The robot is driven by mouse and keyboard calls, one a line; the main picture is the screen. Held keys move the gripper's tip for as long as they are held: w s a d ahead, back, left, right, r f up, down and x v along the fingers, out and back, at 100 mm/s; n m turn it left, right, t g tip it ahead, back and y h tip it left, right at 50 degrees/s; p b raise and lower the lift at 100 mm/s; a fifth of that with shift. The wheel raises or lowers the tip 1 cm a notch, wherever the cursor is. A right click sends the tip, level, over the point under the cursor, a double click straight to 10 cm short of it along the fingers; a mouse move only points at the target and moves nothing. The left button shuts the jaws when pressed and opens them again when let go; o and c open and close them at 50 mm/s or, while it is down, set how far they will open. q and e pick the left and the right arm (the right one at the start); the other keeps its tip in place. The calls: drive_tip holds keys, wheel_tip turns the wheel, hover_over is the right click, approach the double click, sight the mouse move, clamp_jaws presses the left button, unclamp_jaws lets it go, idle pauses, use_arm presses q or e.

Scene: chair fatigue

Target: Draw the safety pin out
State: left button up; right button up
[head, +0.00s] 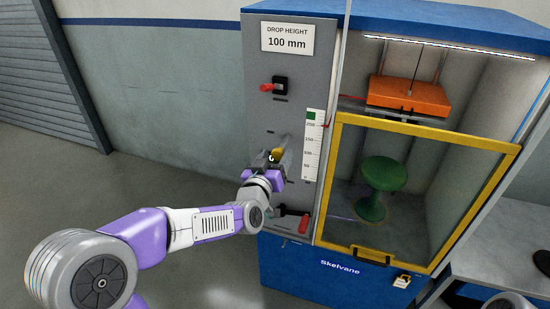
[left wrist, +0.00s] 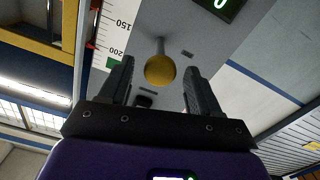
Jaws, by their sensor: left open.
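A round yellow knob (head: 278,153) sticks out on a rod from the grey control panel (head: 262,130). In the left wrist view the yellow knob (left wrist: 160,70) appears between my fingertips, with its grey stem behind it. My left gripper (head: 275,158) is open at the panel, its two dark fingers (left wrist: 158,82) on either side of the knob; I cannot tell whether they touch it. No part is labelled as the safety pin. A red-tipped black fitting (head: 273,86) sits higher on the panel. My right gripper is not in view.
A red-handled lever (head: 292,221) sits low on the panel. A scale strip (head: 313,145) is right of the knob. The yellow-framed door (head: 428,131) fronts a green stool (head: 383,174) under an orange weight (head: 409,96). Open floor lies left of the cabinet.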

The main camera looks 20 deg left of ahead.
use_arm(q)
drive_tip(key=s, duration=0.7)
drive_tip(key=shift+s+d, duration=0.15)
drive_tip(key=shift+d, duration=0.15)
drive_tip(key=s+d+f+g+h+p, duration=0.1)
drive_tip(key=d+f+g, duration=0.15)
drive_tip(key=f, duration=0.75)
drive_tip(key=s+d+f+g+h, duration=0.15)
drive_tip(key=f+g, duration=0.25)
drive_tip(key=f, duration=0.5)
drive_tip(key=d+f+g+h+p, duration=0.1)
drive_tip(key=d+f+g, duration=0.2)
drive_tip(key=f, duration=0.7)
drive_tip(key=s+d+f+g+h, duration=0.1)
drive_tip(key=s+d+f+g, duration=0.2)
drive_tip(key=s+f, duration=0.5)
drive_tip(key=s+d+f+m+g+h, duration=0.1)
drive_tip(key=s+d+f+g, duration=0.3)
drive_tip(key=s+f, duration=0.4)
drive_tip(key=shift+s+d+f+g+p, duration=0.3)
drive_tip(key=shift+s+g, duration=0.25)
drive_tip(key=shift+s, duration=0.45)
